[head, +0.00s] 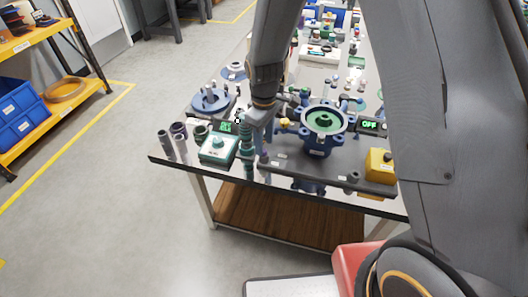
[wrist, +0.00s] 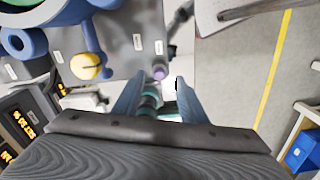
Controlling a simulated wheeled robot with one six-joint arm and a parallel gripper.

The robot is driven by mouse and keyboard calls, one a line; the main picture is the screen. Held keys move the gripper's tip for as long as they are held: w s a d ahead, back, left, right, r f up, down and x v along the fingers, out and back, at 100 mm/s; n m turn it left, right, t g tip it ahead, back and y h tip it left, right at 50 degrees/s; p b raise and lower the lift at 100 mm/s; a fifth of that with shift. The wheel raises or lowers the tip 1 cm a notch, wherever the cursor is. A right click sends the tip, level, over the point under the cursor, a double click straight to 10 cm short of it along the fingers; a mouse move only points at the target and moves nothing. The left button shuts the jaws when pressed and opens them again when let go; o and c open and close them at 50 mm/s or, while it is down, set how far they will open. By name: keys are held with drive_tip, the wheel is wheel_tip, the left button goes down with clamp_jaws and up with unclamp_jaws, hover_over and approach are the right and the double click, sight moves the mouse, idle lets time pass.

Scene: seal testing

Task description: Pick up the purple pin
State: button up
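The purple pin (wrist: 159,73) shows in the wrist view as a small round purple top, just beyond the fingertips and between their lines. In the head view a small purple spot (head: 264,156) at the bench's front edge may be the same pin; it is too small to be sure. My gripper (wrist: 156,88) is open, its two fingers apart. A teal-green stepped post (wrist: 149,102) shows in the gap between the fingers; I cannot tell its depth. In the head view my gripper (head: 260,118) points down over the front of the bench, partly hidden among the parts.
A teal-green column (head: 247,148) and a green-white dial box (head: 218,147) stand left of my gripper. A blue flanged housing (head: 322,122) stands to its right, with a yellow box (head: 380,165) farther right. Several grey cylinders crowd the left corner. The floor at left is clear.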

drive_tip(key=shift+d+f+p, duration=0.1)
drive_tip(key=shift+f+p, duration=0.2)
drive_tip(key=shift+f, duration=1.05)
clamp_jaws()
